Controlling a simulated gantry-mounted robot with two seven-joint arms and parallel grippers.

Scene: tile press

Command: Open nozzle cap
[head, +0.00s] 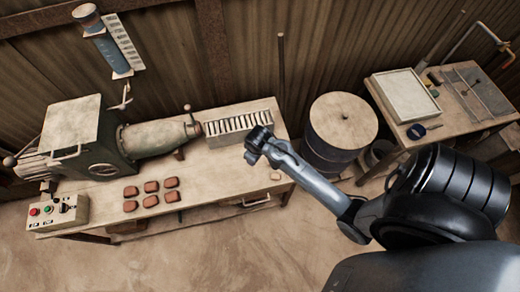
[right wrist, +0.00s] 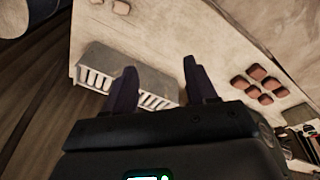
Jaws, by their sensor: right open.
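The press machine (head: 90,135) stands on the left part of the workbench, with a tapered grey-green barrel (head: 155,137) pointing right. At the barrel's right end is a darker brownish nozzle end (head: 196,129), with a small knobbed handle (head: 187,108) standing above it. I cannot tell details of the cap at this size. My right gripper (head: 253,143) is to the right of the nozzle, above the bench near the slotted rack. In the right wrist view its two dark fingers (right wrist: 160,85) are apart with nothing held between them. My left gripper is not in view.
A slotted rack (head: 238,122) stands right of the nozzle; it also shows behind the fingers in the right wrist view (right wrist: 125,65). Several reddish tiles (head: 151,201) lie on the bench front. A control box (head: 60,213) sits front left. A drum (head: 342,125) stands right of the bench.

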